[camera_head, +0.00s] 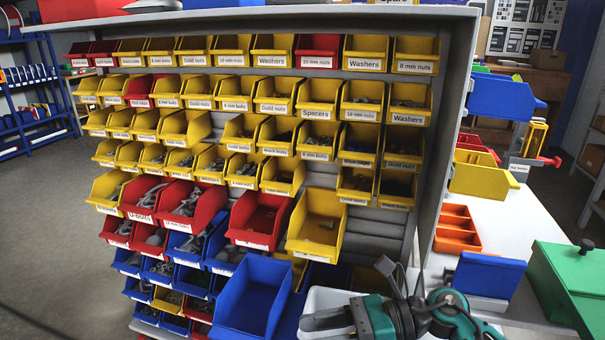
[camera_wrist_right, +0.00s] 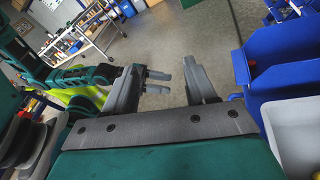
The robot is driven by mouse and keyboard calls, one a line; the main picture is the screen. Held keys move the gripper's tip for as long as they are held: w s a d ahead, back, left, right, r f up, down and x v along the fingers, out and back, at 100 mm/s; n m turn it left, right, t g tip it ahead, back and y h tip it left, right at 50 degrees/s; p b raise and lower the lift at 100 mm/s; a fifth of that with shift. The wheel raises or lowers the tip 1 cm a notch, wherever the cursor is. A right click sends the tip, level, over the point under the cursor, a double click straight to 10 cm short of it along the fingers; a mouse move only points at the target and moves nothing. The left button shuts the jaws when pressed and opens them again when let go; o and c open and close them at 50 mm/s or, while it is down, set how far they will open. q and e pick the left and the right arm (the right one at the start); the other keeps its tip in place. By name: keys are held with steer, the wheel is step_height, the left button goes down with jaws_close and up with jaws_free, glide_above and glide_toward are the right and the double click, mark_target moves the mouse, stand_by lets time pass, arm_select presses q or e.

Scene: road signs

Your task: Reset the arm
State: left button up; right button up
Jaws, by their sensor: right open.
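My right gripper (camera_wrist_right: 165,66) is open and empty in the right wrist view, its two grey fingers apart over the floor. In the head view it shows low in the middle (camera_head: 318,319), in front of the lower rack, at the right of a big blue bin (camera_head: 253,296). In the right wrist view a teal arm of mine with grey fingertips, apparently my left gripper (camera_wrist_right: 160,82), shows behind the near left finger. How far its fingers are apart is unclear. No left arm shows in the head view.
A tilted rack of yellow, red and blue bins (camera_head: 318,222) fills the middle, with a grey side panel (camera_head: 445,130). A white tray (camera_head: 335,298) lies by the right gripper. At the right, a white table (camera_head: 520,225) holds an orange tray (camera_head: 456,230) and a green box (camera_head: 570,280). Open floor lies left.

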steer(key=w+d+f+m+t+h+p, duration=0.15)
steer(key=d+m+t+h, duration=0.25)
steer(key=m+t, duration=0.9)
steer(key=w+d+f+m+t+h+b, duration=0.1)
steer(key=d+f+m+t+h, duration=0.3)
steer(key=m, duration=1.6)
arm_select(q)
steer(key=shift+s+a+r+p, duration=0.15)
steer(key=shift+s+r+p, duration=0.25)
steer(key=shift+p, duration=0.05)
arm_select(e)
steer(key=s+d+f+m+g+h, duration=0.5)
steer(key=s+f+m, duration=0.7)
steer(key=m, duration=0.3)
steer(key=shift+d+f+g+h, duration=0.3)
steer(key=shift+d+h, duration=0.2)
steer(key=shift+d, duration=0.65)
arm_select(q)
steer(key=shift+r, duration=0.1)
